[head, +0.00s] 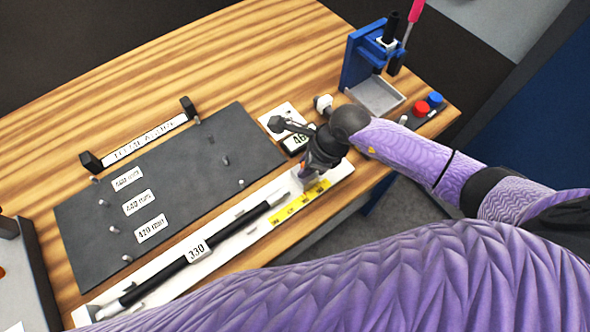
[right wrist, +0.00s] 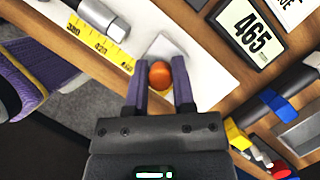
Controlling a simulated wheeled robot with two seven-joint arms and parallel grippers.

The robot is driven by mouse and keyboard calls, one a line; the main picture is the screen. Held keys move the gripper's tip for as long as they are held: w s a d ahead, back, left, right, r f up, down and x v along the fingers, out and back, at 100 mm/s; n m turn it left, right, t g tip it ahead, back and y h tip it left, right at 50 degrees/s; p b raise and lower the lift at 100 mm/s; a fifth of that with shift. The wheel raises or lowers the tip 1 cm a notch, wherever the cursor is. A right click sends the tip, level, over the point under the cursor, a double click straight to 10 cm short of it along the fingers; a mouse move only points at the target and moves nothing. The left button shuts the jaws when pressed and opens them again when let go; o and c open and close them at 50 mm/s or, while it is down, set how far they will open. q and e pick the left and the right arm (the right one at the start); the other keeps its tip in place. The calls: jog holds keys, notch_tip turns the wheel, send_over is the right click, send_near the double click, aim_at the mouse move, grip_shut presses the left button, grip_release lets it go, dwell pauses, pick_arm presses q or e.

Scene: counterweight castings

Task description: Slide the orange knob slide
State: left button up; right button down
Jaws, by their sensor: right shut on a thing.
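The orange knob (right wrist: 160,75) shows in the right wrist view between the two purple fingers of my right gripper (right wrist: 160,66), which is shut on it. The knob sits by a grey plate on the white slide rail (right wrist: 208,75). In the head view my right gripper (head: 314,168) is at the right end of the white rail (head: 240,238), and its body mostly hides the knob. The rail carries a black rod labelled 330 (head: 197,250) and a yellow scale (head: 299,202). A display reading 465 (right wrist: 251,33) stands beside the rail. My left gripper is not in view.
A dark plate (head: 185,180) with pegs and length labels lies behind the rail. A blue fixture (head: 362,55) stands at the back right, near a red button (head: 420,108) and a blue button (head: 435,99). The wooden table (head: 225,60) is clear at the back.

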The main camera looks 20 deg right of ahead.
jog(key=d, duration=0.1)
jog(key=w+d+b, duration=0.1)
jog(key=d, duration=0.1)
jog(key=d+b, duration=0.1)
jog(key=d, duration=0.1)
jog(key=shift+w+f, duration=0.15)
jog(key=shift+w, duration=0.25)
jog(key=shift+w+d, duration=0.1)
jog(key=shift+d, duration=0.15)
jog(key=shift+c, duration=2.2)
grip_release()
jog(key=shift+r, duration=0.25)
